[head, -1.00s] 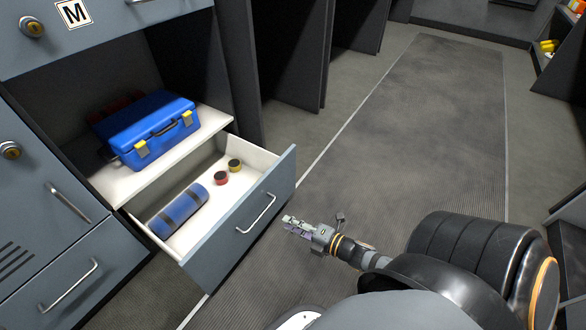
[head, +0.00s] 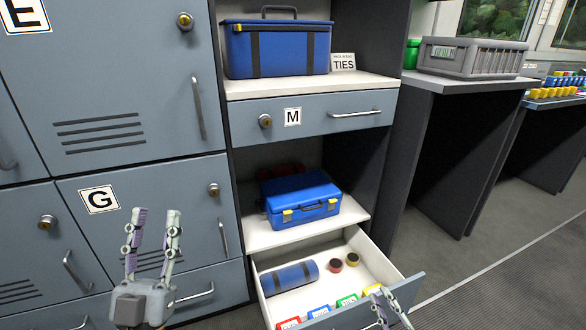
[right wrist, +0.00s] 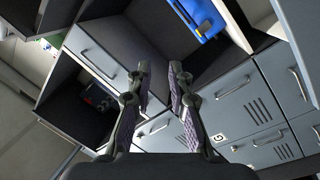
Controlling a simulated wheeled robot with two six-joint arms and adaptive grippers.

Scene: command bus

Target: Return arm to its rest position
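My left gripper (head: 156,216) points upward at the lower left of the head view. Its two fingers are apart with nothing between them, in front of the locker door marked G (head: 100,199). My right gripper (head: 382,296) shows partly at the bottom edge, overlapping the front of the open drawer (head: 410,292). In the right wrist view its fingers (right wrist: 160,72) stand apart with nothing between them. Most of the right arm is out of the head view.
The drawer holds a blue roll (head: 289,277), two small round rolls (head: 344,261) and several coloured labelled items (head: 318,311) along its front. Above are a blue case (head: 303,200), drawer M (head: 330,115) and a blue bag (head: 278,48). Floor (head: 480,250) is clear at right.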

